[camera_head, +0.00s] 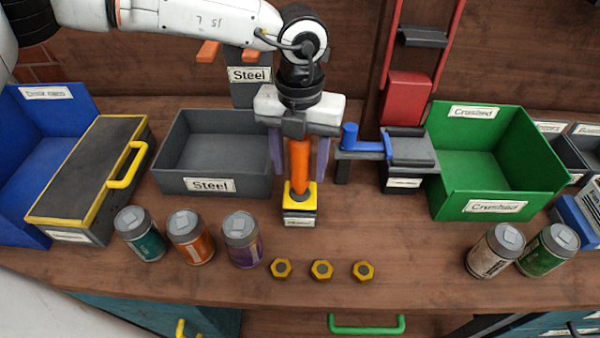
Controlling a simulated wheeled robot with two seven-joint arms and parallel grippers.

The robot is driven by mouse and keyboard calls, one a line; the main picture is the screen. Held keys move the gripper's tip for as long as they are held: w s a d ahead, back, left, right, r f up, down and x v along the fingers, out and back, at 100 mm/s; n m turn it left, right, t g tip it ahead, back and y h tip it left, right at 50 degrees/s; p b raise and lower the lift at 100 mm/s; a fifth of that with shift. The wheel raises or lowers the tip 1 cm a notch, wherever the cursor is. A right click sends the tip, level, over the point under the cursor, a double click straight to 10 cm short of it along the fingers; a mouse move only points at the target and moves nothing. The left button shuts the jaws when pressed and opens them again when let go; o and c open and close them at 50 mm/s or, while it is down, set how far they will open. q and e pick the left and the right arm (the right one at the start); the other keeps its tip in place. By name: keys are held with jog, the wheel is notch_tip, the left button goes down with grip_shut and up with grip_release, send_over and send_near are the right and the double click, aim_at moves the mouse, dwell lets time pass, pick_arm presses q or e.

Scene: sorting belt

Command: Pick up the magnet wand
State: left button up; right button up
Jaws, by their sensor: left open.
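The magnet wand (300,165) has an orange handle and stands upright in a small yellow-topped holder (299,206) on the bench. My left gripper (299,160) points down over the wand, with one purple-grey finger on each side of the handle. The fingers are open, and gaps show between them and the handle. The top of the handle is hidden behind the gripper body. My right gripper is not in view.
A grey Steel bin (213,185) stands left of the wand. A blue-handled device (385,150) and a green Crushed bin (500,205) stand to the right. Several cans, such as the purple one (243,243), and three yellow nuts (321,269) are near the front.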

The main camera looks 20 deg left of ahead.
pick_arm(q)
jog(key=c, duration=1.2)
